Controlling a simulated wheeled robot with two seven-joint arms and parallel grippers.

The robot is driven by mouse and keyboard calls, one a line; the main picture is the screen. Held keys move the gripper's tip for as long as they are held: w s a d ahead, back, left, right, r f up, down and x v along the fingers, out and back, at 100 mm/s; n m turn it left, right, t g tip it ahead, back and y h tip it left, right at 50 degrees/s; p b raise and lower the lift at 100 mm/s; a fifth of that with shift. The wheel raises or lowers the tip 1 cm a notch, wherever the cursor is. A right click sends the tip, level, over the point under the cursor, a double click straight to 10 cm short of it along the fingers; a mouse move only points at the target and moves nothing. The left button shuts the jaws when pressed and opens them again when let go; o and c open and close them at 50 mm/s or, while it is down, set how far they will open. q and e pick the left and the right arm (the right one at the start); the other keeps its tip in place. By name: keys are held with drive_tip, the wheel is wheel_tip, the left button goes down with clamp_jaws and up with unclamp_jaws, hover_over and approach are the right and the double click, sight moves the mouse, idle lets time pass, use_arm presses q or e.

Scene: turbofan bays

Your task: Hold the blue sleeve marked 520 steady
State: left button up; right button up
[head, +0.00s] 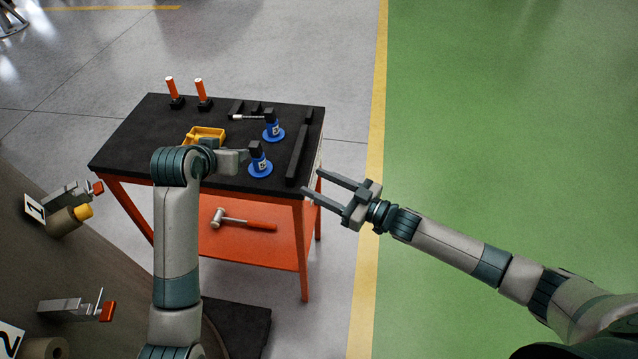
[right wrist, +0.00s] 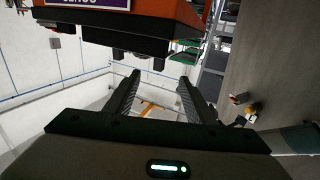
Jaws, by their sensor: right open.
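Two blue sleeves with round flanges and black tops stand on the black-topped bench. The nearer sleeve (head: 260,168) is near the front edge and the farther sleeve (head: 275,134) is behind it to the right. Their markings are too small to read, so I cannot tell which is 520. My left gripper (head: 236,158) is just left of the nearer sleeve; its fingers are seen edge-on, and I cannot tell whether it touches the sleeve. My right gripper (head: 312,182) is open and empty, off the bench's right edge. Its spread fingers also show in the right wrist view (right wrist: 157,86).
The bench (head: 130,155) also holds a yellow tray (head: 206,133), two orange-handled tools (head: 201,90), a white-and-black tool (head: 246,117) and a long black bar (head: 298,150). A hammer (head: 240,222) lies on the lower orange shelf. Green floor (head: 500,110) at right is clear.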

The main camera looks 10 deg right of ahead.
sight(263, 158)
drive_tip(key=shift+w+a, duration=0.1)
drive_tip(key=x, duration=1.7)
drive_tip(key=shift+w+f, duration=0.1)
drive_tip(key=shift+f, duration=0.05)
drive_tip(key=c, duration=1.2)
